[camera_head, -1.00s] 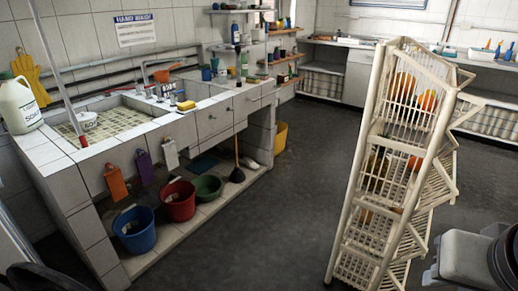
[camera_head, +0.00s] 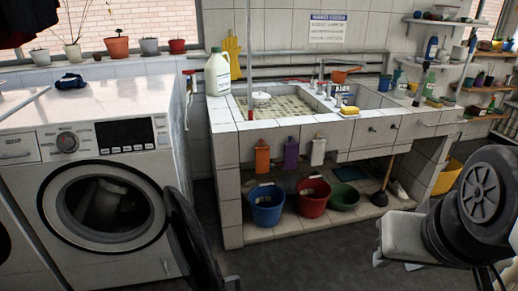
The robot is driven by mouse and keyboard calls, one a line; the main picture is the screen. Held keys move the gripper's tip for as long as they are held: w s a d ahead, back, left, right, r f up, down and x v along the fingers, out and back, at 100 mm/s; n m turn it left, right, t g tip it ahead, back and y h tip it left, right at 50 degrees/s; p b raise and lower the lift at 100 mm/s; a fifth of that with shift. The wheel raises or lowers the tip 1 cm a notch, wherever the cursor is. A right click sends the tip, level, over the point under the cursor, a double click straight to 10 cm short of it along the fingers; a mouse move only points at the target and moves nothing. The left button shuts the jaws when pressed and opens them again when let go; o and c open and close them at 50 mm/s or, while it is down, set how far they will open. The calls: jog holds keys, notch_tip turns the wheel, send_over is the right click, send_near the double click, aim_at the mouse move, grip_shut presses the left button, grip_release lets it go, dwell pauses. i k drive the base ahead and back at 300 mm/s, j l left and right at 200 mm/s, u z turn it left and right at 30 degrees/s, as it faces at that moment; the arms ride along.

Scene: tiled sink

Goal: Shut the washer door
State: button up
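The white front-loading washer (camera_head: 100,255) stands at the left in the head view. Its round drum opening (camera_head: 105,207) is uncovered, with something pale inside. The washer door (camera_head: 190,245) is open. It is dark, hangs at the right side of the opening and is swung out towards me, seen nearly edge-on. Its lower part runs close to the bottom edge of the picture. Part of my arm shows at the far right, well away from the door. My gripper's fingers are not in view.
A tiled sink counter (camera_head: 225,160) stands right of the washer. Blue (camera_head: 266,208) and red (camera_head: 312,202) buckets and a green basin (camera_head: 344,197) sit on its low ledge. Dark floor (camera_head: 330,262) in front is clear. A dark cloth item (camera_head: 70,81) lies on the washer.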

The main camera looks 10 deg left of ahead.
aim_at(197, 254)
jog(key=i+u, duration=0.15)
jog(key=u, duration=0.25)
jog(key=i+l+u, duration=0.15)
jog(key=u, duration=0.25)
jog(key=i+l+u, duration=0.1)
jog(key=u, duration=0.25)
jog(key=i+l+u, duration=0.1)
jog(key=u, duration=0.3)
jog(key=i+l+u, duration=0.1)
jog(key=l+u, duration=0.25)
jog(key=i+l+u, duration=0.1)
jog(key=l+u, duration=0.75)
jog(key=l, duration=0.25)
jog(key=i+j, duration=0.1)
jog(key=j, duration=0.35)
jog(key=i+l+z, duration=0.05)
